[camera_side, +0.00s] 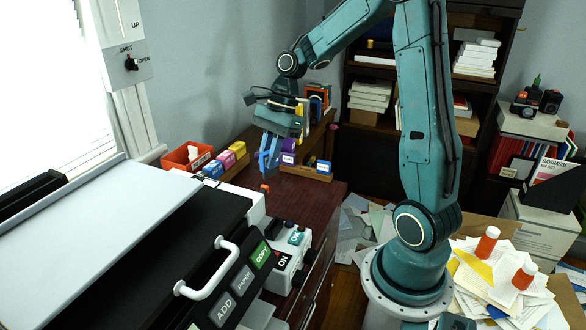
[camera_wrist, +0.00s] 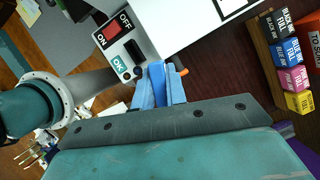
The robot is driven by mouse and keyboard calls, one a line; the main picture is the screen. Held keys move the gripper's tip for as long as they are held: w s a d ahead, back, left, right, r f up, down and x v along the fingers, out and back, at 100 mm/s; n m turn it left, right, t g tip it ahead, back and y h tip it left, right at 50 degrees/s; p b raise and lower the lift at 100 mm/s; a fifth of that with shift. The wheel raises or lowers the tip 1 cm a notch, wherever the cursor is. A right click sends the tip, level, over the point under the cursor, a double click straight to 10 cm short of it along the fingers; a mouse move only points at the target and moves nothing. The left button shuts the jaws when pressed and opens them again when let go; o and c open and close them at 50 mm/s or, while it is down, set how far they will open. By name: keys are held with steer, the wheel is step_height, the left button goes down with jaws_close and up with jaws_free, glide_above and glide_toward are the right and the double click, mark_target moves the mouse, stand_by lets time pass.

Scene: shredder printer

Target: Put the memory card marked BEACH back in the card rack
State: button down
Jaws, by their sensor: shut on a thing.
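My gripper (camera_side: 267,168) points down beside the printer's right end, above the dark red desk. Its blue fingers are shut, and they also show in the wrist view (camera_wrist: 165,82). What they grip is mostly hidden between them, and I cannot read a BEACH mark on it. A small orange piece (camera_side: 265,187) shows right at the fingertips in the side view. It also shows beside the fingertips in the wrist view (camera_wrist: 183,71); I cannot tell whether it is held. The low wooden card rack (camera_side: 302,173) stands behind and right of my gripper, with purple cards (camera_side: 288,150) and a blue card (camera_side: 323,166).
The printer (camera_side: 225,260) with its buttons and white handle fills the left front. An orange bin (camera_side: 188,156) and several coloured ink boxes (camera_side: 225,163) stand behind it. The dark red desk (camera_side: 310,195) is clear right of my gripper.

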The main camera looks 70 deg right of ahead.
steer(key=w+d+m+t+h, duration=0.15)
steer(key=d+m, duration=0.55)
steer(key=d, duration=0.8)
steer(key=w+d+m+t+h, duration=0.1)
steer(key=d+m+t+h, duration=0.15)
steer(key=d+m, duration=0.85)
steer(key=d+f+n+g, duration=0.1)
steer(key=d+f+n, duration=0.2)
steer(key=f, duration=0.6)
steer(key=shift+d+f+n, duration=0.25)
steer(key=shift+d+n, duration=0.15)
steer(key=shift+d, duration=0.35)
steer(key=shift+w+f, duration=0.1)
steer(key=shift+f, duration=2.75)
steer(key=shift+f, duration=1.7)
steer(key=c, duration=1.3)
jaws_free()
steer(key=shift+c, duration=0.2)
